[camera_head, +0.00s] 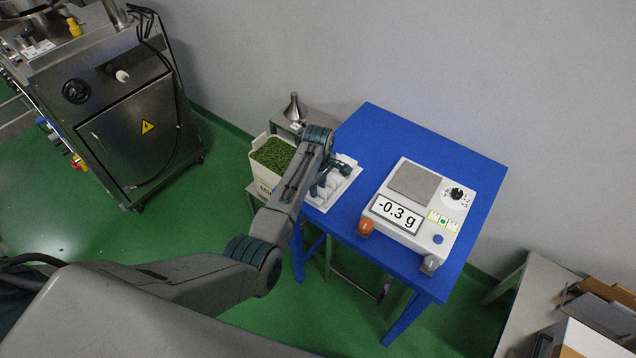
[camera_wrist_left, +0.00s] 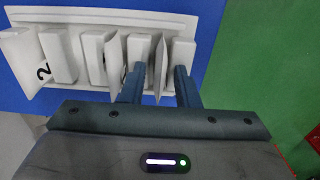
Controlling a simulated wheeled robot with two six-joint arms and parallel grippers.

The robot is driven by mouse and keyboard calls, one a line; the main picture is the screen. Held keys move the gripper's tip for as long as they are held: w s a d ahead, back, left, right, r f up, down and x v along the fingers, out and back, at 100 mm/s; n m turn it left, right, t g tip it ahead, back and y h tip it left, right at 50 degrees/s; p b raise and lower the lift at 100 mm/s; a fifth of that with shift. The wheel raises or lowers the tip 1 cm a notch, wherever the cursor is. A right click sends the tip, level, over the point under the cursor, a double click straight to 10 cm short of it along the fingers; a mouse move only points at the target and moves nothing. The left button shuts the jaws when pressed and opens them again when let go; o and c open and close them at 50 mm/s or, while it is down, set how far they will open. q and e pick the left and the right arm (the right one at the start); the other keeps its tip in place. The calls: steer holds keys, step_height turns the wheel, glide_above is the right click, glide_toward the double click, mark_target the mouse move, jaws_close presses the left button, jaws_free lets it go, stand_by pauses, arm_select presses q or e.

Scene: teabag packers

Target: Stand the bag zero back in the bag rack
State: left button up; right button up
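The white bag rack (camera_head: 318,200) sits on the left part of the blue table, partly covered by my left arm. In the left wrist view the rack (camera_wrist_left: 110,17) runs along the top, with white upright dividers. A thin white bag (camera_wrist_left: 160,68) stands edge-on in its right part, between my left fingers; its number is not readable, so I cannot tell if it is bag zero. My left gripper (camera_wrist_left: 160,82) is open, with gaps on both sides of this bag. Another bag marked 2 (camera_wrist_left: 24,62) leans at the rack's left end. My right gripper is out of view.
A white scale (camera_head: 415,185) reading -0.3 g stands on the blue table (camera_head: 375,125), its pan empty. A box of green leaves (camera_head: 272,153) and a metal funnel (camera_head: 293,108) stand left of the table. A steel machine (camera_head: 130,120) is at far left.

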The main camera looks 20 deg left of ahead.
arm_select(q)
step_height(320, 180, up, 12)
steer(key=b, duration=0.3)
steer(key=shift+r+b, duration=0.15)
steer(key=shift+b, duration=0.25)
